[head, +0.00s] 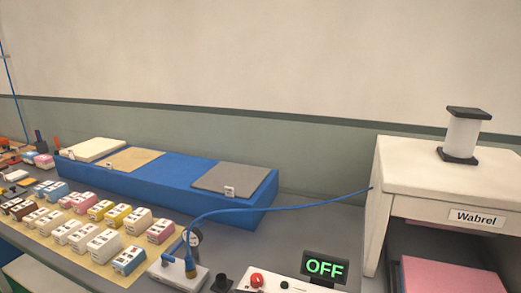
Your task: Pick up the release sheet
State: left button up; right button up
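Three flat pieces lie side by side on a long blue stand: a cream piece (93,149) at the left, a thin tan sheet (131,159) in the middle and a grey sheet (232,179) at the right. Each has a small white tag at its front edge, too small to read. I cannot tell for certain which is the release sheet. The tan sheet lies close against the cream piece. Neither of my grippers is in view.
Several coloured blocks stand in rows in front of the blue stand (225,212). A blue cable (290,207) arches from a small device to the white "Wabrel" machine (425,170) at right. An "OFF" display (325,267) stands front centre; a pink slab (450,275) lies inside the machine.

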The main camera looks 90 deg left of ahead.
aim_at(129, 161)
jog(key=u, duration=2.25)
